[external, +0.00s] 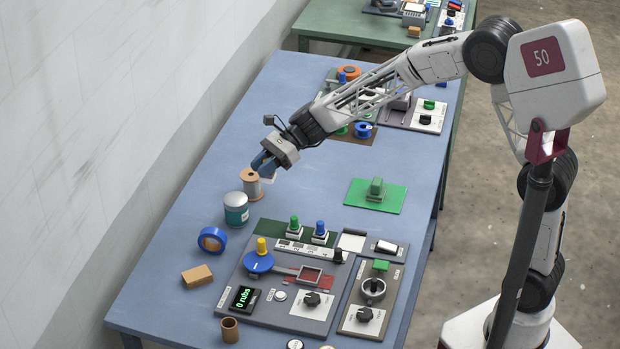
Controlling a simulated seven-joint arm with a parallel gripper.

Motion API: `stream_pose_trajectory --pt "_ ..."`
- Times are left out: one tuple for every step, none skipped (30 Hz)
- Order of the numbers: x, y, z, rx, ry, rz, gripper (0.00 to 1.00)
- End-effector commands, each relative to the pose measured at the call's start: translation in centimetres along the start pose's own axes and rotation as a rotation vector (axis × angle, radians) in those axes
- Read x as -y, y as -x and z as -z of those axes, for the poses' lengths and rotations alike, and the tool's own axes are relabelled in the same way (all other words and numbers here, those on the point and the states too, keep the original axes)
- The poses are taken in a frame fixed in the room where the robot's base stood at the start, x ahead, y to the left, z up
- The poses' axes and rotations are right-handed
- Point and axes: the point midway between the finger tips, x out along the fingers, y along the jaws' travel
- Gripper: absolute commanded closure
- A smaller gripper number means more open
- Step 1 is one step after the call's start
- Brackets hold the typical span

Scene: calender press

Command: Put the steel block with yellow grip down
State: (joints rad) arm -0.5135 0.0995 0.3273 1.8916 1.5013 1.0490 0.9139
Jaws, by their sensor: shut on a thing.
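My gripper (262,162) hangs over the far left part of the blue table, its dark blue fingers shut on a small pale block. Only a light edge of this steel block (269,178) shows below the fingers. Its yellow grip is hidden between them. The block is close to a wooden spool (251,184), in front of or beside it in this view. I cannot tell how high the block is above the table, or whether it touches anything.
A teal-labelled can (236,210), blue tape roll (212,239) and tan block (197,276) stand along the left. A control panel (262,296) with a yellow-knobbed blue disc (258,262) lies in front. A green mat (362,202) is at right. The blue table (310,190) is clear mid-way.

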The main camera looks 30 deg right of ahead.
Motion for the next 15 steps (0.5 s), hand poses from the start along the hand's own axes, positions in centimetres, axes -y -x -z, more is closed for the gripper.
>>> stream_pose_trajectory --pt "0.1 0.3 0.2 0.000 -0.002 0.003 1.00" --pt "0.2 0.5 0.4 -0.001 -0.002 0.006 1.00" --pt "0.4 0.8 0.7 -0.001 -0.004 0.009 1.00" --pt "0.5 1.1 0.9 -0.001 -0.005 0.012 1.00" --pt "0.6 1.4 1.2 -0.002 -0.006 0.015 1.00" --pt "0.8 1.9 1.6 -0.002 -0.009 0.020 1.00" --pt "0.9 2.2 2.0 -0.003 -0.011 0.024 1.00" --pt "1.1 2.7 2.3 -0.003 -0.013 0.029 1.00" --pt "1.3 3.3 2.9 -0.004 -0.016 0.036 1.00" --pt "1.4 3.8 3.3 -0.004 -0.018 0.040 1.00" --pt "1.6 4.3 3.7 -0.005 -0.020 0.046 1.00" --pt "1.9 5.1 4.3 -0.005 -0.023 0.054 1.00" --pt "2.0 5.6 4.8 -0.006 -0.025 0.059 1.00" --pt "2.2 6.2 5.3 -0.006 -0.027 0.065 1.00" --pt "2.4 7.0 5.9 -0.006 -0.031 0.074 1.00"
